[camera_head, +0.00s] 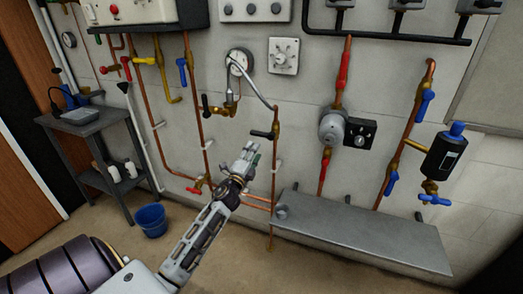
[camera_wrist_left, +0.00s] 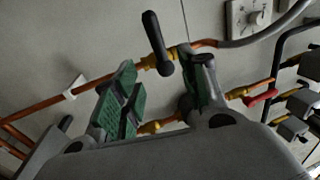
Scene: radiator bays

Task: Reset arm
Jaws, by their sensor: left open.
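My left gripper (camera_head: 248,158) is raised in front of the wall, near a copper pipe with a black-handled brass valve (camera_head: 268,134). In the left wrist view, its two green-padded fingers (camera_wrist_left: 162,95) are apart, with no object seen held between them. The black lever (camera_wrist_left: 157,42) appears just beyond the fingertips, and I cannot tell whether they touch it. My right gripper is in neither view.
A grey metal bench (camera_head: 365,232) stands low along the wall to the right. A blue bucket (camera_head: 151,220) is on the floor at left, by a dark side table (camera_head: 85,122). Pipes, valves and a pump (camera_head: 332,126) line the wall. Floor between bucket and bench is partly hidden by my arm.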

